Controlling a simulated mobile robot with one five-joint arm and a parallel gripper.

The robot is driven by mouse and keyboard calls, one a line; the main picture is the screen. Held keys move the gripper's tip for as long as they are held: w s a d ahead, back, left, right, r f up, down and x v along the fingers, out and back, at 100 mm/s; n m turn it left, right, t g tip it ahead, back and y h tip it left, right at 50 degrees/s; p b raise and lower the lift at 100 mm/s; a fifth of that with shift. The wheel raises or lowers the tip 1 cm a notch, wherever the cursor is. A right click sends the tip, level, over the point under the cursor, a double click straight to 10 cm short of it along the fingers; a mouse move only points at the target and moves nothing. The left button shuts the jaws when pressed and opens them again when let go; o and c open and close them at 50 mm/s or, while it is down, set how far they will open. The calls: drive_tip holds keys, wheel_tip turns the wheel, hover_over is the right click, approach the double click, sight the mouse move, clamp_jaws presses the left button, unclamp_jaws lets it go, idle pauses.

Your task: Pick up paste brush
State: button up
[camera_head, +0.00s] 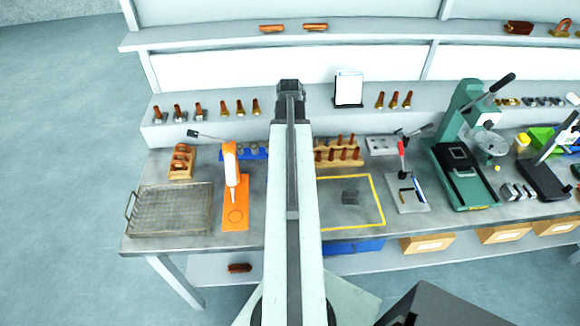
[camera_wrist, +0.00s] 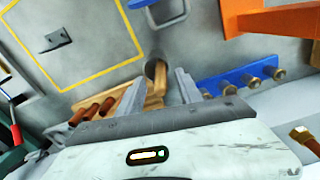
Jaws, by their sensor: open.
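I cannot pick out the paste brush with certainty. In the wrist view my gripper (camera_wrist: 157,88) is open, with its two grey fingers apart. A dark, round-ended upright piece (camera_wrist: 154,72) shows between the fingertips, against a tan wooden block (camera_wrist: 155,98); I cannot tell whether it is the brush. Brown handles (camera_wrist: 92,110) stand just left of the fingers. In the head view my arm reaches over the bench and hides the fingers. A wooden rack with brown-handled tools (camera_head: 340,152) stands just right of the arm.
A blue rack (camera_wrist: 240,78) with metal-ended pieces is right of the fingers.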

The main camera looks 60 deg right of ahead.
wheel_tip(320, 180, down, 2)
drive_tip(key=shift+b, duration=0.35)
drive_tip(key=shift+r, duration=0.2)
clamp_jaws()
